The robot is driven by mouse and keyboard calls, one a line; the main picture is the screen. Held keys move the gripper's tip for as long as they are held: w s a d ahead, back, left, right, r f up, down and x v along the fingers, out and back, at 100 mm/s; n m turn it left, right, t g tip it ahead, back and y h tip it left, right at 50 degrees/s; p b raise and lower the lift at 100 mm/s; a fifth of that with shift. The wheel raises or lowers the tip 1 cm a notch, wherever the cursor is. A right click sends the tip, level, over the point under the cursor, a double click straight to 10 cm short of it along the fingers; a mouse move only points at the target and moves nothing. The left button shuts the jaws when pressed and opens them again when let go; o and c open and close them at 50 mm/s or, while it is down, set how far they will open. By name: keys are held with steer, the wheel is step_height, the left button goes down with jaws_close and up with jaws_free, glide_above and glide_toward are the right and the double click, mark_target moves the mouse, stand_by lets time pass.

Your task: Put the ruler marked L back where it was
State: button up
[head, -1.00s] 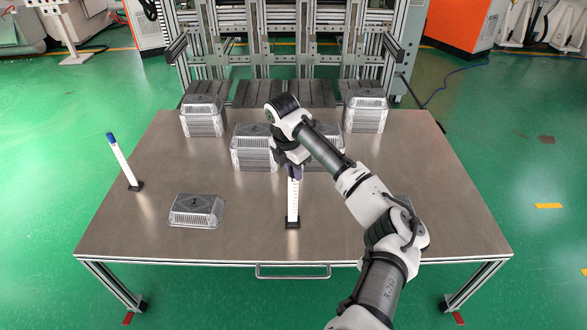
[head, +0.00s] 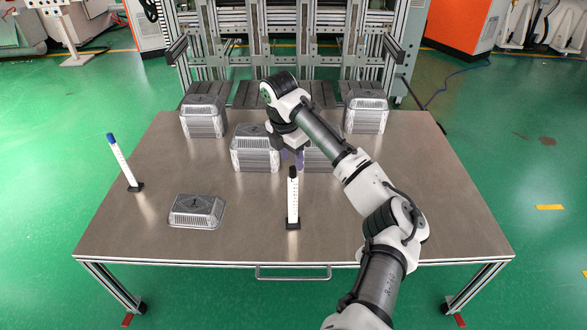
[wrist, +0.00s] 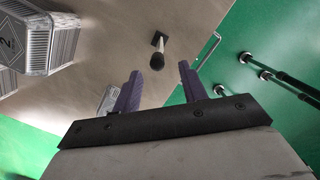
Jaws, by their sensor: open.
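A white ruler (head: 292,203) with a black top stands upright in a small dark base near the front middle of the table. A second white ruler (head: 121,162) with a blue top stands in a dark base at the table's left edge, leaning slightly. No letter L is readable on either. My gripper (head: 292,160) is open and empty, behind and above the black-topped ruler, apart from it. In the wrist view, that ruler's black top (wrist: 157,61) shows beyond and between my purple fingers (wrist: 160,88), seen almost end-on.
A single foil tray (head: 197,211) lies front left. Stacks of foil trays stand at back left (head: 204,120), back right (head: 366,114) and in the middle (head: 255,150); another middle stack (head: 319,158) is partly behind my arm.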

step_height(320, 180, up, 7)
steer(key=shift+s+a+f, duration=0.15)
steer(key=shift+s+a, duration=0.15)
steer(key=shift+a, duration=0.1)
